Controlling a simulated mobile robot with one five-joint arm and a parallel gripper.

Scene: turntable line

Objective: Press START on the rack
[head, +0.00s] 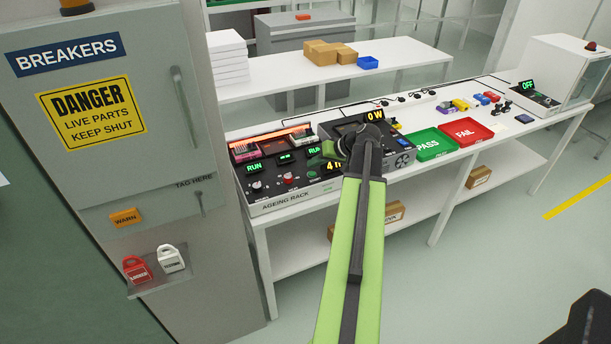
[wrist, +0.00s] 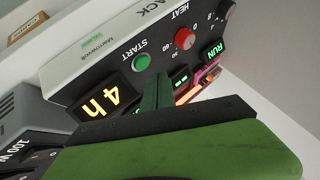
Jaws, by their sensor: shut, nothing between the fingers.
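The ageing rack (head: 272,203) is a dark box with a pale front edge on the white bench, with lit displays. In the wrist view its round green START button (wrist: 141,61) shows beside the START label, uncovered. My gripper (wrist: 152,80) is shut and empty, its dark green fingers close to the button. I cannot tell whether they touch the panel. In the head view my gripper (head: 317,164) is over the right end of the rack, partly hidden by my arm. An amber "4 h" display (wrist: 100,100) sits to the left of the fingers.
A red HEAT knob (wrist: 185,38) and a green RUN display (wrist: 212,52) are near the button. To the right of the rack stand a grey unit reading 0 W (head: 400,158), a green PASS tray (head: 449,151) and a red FAIL tray (head: 488,137). A breaker cabinet (head: 150,170) stands left.

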